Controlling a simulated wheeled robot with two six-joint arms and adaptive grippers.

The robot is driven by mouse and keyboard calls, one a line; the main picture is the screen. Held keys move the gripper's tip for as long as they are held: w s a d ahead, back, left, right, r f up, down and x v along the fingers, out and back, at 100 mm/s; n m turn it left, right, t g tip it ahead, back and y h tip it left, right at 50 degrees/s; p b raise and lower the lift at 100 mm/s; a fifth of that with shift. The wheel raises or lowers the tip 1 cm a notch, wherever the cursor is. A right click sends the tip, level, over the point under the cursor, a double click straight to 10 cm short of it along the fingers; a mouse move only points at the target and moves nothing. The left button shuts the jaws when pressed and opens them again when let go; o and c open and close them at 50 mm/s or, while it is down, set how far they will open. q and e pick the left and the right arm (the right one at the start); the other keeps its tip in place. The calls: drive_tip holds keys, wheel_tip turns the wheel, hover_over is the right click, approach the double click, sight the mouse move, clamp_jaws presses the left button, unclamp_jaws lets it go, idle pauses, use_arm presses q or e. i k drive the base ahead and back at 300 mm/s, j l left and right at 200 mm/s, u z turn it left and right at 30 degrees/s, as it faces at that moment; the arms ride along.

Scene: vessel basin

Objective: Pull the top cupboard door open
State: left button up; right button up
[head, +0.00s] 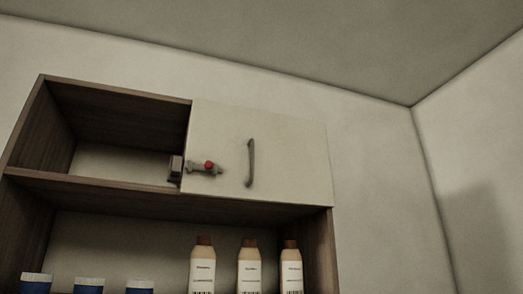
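The top cupboard door (290,145) is a pale flat panel over the right part of the cupboard's upper row, and it looks closed. A dark grey vertical handle (250,163) is fixed near its middle. What is behind the door is hidden. Neither of my grippers is in view.
The brown wooden cupboard (120,187) has an open, empty upper left compartment. Below stand three pale bottles (249,270) with brown caps and several blue-and-white containers (88,285). Space before the door looks clear. A bare wall (465,170) is at the right, the ceiling (330,40) above.

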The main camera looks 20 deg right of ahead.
sight(267, 157)
drive_tip(key=l, duration=0.4)
drive_tip(key=k+l, duration=0.15)
drive_tip(key=l, duration=0.25)
drive_tip(key=l+u, duration=0.1)
drive_tip(key=l, duration=0.35)
drive_tip(key=k+l, duration=0.15)
drive_tip(key=l, duration=0.25)
